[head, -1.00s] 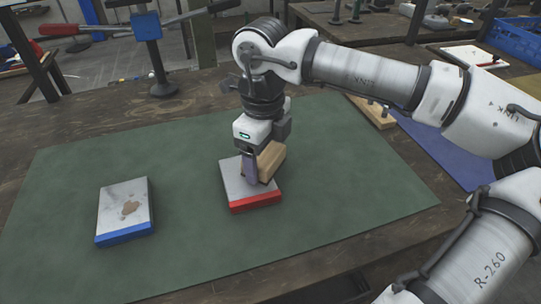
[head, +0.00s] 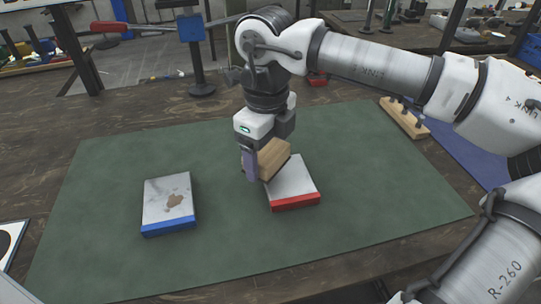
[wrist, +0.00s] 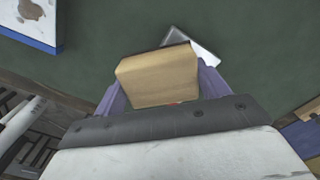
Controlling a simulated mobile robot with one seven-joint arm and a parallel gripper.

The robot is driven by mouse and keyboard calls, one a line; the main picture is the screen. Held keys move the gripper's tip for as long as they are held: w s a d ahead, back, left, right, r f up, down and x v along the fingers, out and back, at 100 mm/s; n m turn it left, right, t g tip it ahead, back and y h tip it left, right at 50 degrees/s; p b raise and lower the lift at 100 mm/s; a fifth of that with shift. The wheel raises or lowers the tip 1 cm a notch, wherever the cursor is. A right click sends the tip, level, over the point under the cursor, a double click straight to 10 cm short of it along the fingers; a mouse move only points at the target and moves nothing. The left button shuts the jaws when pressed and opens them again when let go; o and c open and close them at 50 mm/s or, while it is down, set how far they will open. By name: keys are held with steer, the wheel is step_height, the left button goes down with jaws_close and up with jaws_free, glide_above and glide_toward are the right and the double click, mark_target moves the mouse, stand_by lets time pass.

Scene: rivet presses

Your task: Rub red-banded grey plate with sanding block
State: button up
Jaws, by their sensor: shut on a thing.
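The red-banded grey plate (head: 293,180) lies on the green mat (head: 110,220) in the head view, its red band facing the near side. A corner of it shows in the wrist view (wrist: 195,43). My gripper (head: 252,165) is shut on the wooden sanding block (head: 273,158), which also fills the middle of the wrist view (wrist: 157,77).
A blue-banded grey plate (head: 168,199) with a brown stain lies to the left on the mat. A wooden pegged rack (head: 404,118) stands at the back right, by a blue mat (head: 455,150). A lever press (head: 192,55) stands at the back. The mat's front is clear.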

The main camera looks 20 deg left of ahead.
steer(key=shift+r+p, duration=1.55)
steer(key=shift+r, duration=1.05)
